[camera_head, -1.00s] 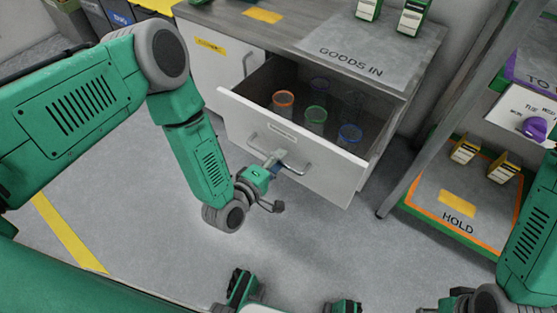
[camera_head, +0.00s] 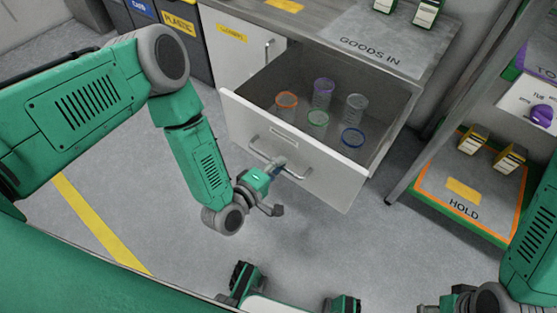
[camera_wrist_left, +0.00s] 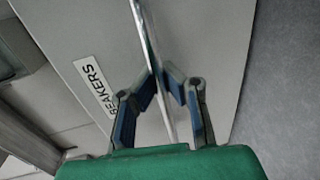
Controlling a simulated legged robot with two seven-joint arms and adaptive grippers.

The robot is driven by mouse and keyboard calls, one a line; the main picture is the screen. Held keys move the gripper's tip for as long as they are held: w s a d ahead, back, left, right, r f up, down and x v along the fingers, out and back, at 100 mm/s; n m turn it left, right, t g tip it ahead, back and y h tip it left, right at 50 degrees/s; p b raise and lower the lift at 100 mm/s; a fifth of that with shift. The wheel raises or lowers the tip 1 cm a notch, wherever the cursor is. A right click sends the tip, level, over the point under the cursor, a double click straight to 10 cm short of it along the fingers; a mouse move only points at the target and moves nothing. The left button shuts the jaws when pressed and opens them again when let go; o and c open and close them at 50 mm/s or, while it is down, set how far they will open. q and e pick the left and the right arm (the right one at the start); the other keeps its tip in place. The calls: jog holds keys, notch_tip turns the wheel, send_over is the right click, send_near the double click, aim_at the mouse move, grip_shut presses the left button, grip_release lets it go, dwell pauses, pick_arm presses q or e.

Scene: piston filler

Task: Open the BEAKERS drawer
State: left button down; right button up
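The BEAKERS drawer (camera_head: 325,185) stands pulled out from the grey-topped cabinet, with several coloured-rim beakers (camera_head: 318,120) inside. Its bar handle (camera_head: 295,172) crosses the front, below a small label (camera_head: 283,137). In the left wrist view the handle (camera_wrist_left: 152,45) runs between the fingers, next to the BEAKERS label (camera_wrist_left: 95,85). My left gripper (camera_head: 277,168) is at the handle, with its fingertips (camera_wrist_left: 164,88) closed in on the bar from both sides. My right gripper (camera_head: 445,306) is only partly in view at the bottom right edge, and its fingers are cut off.
A closed cabinet door (camera_head: 238,60) is left of the drawer. The GOODS IN mat (camera_head: 385,48) with small boxes is on the countertop. A rack with the HOLD shelf (camera_head: 440,200) stands on the right. Bins (camera_head: 180,40) stand at the back left. The floor before the drawer is clear.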

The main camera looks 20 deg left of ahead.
pick_arm(q)
jog(key=shift+w+a+f, duration=0.1)
jog(key=shift+w+f, duration=0.1)
jog(key=c, duration=2.1)
grip_release()
jog(key=shift+d, duration=0.25)
jog(key=shift+c, duration=0.2)
jog(key=o, duration=0.5)
jog(key=shift+d+r, duration=0.1)
jog(key=shift+d, duration=0.05)
jog(key=shift+o, duration=0.2)
jog(key=shift+a, duration=0.45)
jog(key=shift+s+a, duration=0.15)
jog(key=shift+s, duration=0.2)
jog(key=v, duration=1.1)
jog(key=shift+d, duration=0.2)
pick_arm(e)
jog(key=shift+w+d+f, duration=0.15)
jog(key=shift+d, duration=0.2)
pick_arm(q)
jog(key=shift+s+d+r, duration=0.1)
jog(key=shift+d, duration=0.05)
pick_arm(e)
jog(key=shift+d, duration=0.1)
